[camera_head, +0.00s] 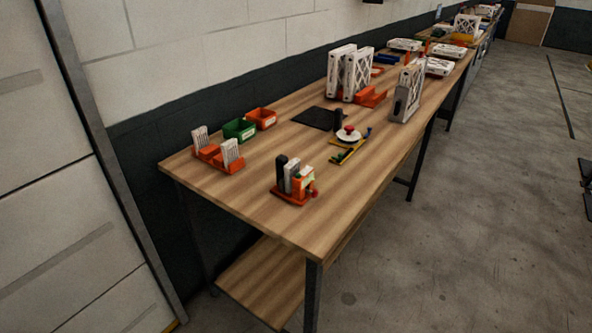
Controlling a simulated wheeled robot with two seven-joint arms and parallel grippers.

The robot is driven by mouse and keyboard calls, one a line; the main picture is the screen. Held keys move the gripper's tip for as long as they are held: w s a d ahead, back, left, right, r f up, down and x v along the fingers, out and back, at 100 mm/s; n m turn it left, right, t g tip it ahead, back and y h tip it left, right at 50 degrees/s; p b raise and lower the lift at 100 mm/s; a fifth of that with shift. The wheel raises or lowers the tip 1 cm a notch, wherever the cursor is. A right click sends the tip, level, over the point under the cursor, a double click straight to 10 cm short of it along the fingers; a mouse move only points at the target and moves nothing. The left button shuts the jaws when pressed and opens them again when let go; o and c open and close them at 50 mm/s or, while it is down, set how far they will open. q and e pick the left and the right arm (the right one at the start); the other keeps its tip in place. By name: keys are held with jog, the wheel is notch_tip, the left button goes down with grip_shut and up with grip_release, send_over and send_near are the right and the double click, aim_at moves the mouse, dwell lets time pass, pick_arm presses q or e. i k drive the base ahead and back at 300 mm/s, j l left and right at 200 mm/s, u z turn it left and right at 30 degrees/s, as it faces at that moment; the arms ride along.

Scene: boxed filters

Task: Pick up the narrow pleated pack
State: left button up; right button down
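Several white filter-like pieces stand on the wooden table; at this size I cannot tell for sure which is the narrow pleated pack. Two small white ribbed pieces, one at the back (201,138) and one in front (230,152), stand upright in an orange holder (208,153) near the table's left end. Two large white framed filters, a left one (340,72) and a right one (358,74), stand at the back. A white and grey framed piece (406,92) stands near the right edge. Neither of my grippers is in view.
The wooden table (200,178) carries a green bin (239,129), an orange bin (262,118), a black mat (315,117), a white disc with a red knob (348,134) and an orange tool rack (290,198). Its front left area is bare. Concrete floor (480,220) lies open to the right.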

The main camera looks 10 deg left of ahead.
aim_at(292, 168)
jog(key=k+l+u, duration=0.2)
jog(key=l, duration=0.15)
jog(key=k+l+u, duration=0.25)
jog(key=l, duration=0.15)
jog(key=k+l+u, duration=0.2)
jog(key=i+l, duration=0.1)
jog(key=l, duration=0.05)
